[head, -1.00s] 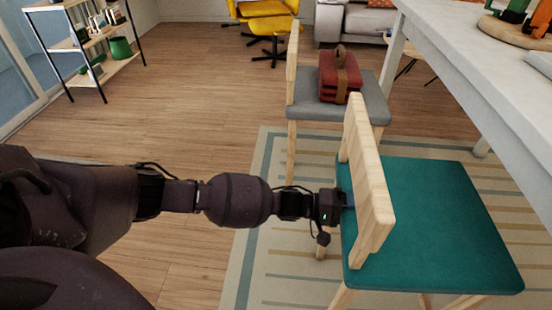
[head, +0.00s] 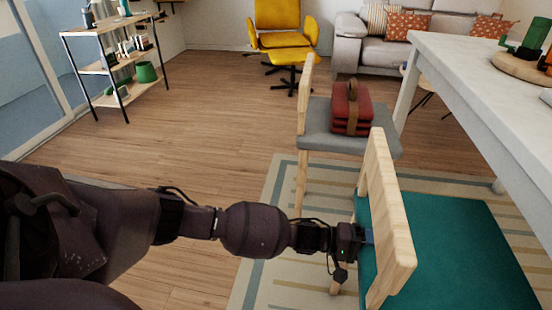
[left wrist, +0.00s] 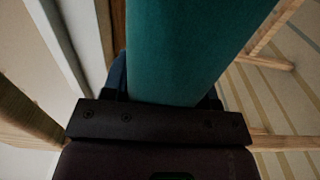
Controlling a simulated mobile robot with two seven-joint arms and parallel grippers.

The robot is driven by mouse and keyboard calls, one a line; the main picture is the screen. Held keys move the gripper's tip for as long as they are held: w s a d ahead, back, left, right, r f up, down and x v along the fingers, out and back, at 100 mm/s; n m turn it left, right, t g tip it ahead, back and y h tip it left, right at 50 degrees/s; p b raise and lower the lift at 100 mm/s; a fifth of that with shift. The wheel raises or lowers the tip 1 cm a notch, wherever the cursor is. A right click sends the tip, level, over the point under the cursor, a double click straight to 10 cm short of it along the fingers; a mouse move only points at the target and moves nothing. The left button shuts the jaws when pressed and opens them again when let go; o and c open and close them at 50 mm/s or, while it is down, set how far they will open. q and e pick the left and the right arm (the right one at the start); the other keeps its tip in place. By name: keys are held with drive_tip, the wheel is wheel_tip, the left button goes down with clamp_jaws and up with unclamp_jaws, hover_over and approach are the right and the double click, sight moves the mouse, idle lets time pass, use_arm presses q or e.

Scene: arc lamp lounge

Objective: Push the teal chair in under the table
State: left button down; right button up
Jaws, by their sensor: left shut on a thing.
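The teal chair (head: 440,245) has a pale wooden frame and a teal seat. It stands upright on the striped rug, at the lower right of the head view, with its backrest towards my left arm. My left gripper (head: 367,236) is at the rear of the chair, below the top backrest board. In the left wrist view the teal seat (left wrist: 190,45) lies between the fingers, which are shut on it. The white table (head: 475,75) is beyond the chair at the right. How far the seat reaches under it is unclear. My right gripper is out of view.
A grey chair (head: 325,143) carrying a red bag (head: 350,112) stands just beyond the teal chair. A yellow armchair (head: 278,35), a grey sofa (head: 362,50) and a shelf (head: 90,70) are further back. The wooden floor at the left is clear.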

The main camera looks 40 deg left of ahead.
use_arm(q)
drive_tip(key=shift+c, duration=2.4)
unclamp_jaws()
drive_tip(key=shift+s+d+f, duration=0.2)
drive_tip(key=shift+d+f, duration=0.05)
drive_tip(key=shift+f, duration=0.4)
drive_tip(key=shift+o, duration=1)
drive_tip(key=shift+r, duration=0.1)
drive_tip(key=shift+w+r, duration=0.2)
drive_tip(key=shift+r, duration=0.1)
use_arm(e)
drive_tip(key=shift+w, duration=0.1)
use_arm(q)
drive_tip(key=shift+w+r, duration=0.1)
drive_tip(key=shift+r, duration=0.1)
drive_tip(key=p+v, duration=0.2)
drive_tip(key=v, duration=1)
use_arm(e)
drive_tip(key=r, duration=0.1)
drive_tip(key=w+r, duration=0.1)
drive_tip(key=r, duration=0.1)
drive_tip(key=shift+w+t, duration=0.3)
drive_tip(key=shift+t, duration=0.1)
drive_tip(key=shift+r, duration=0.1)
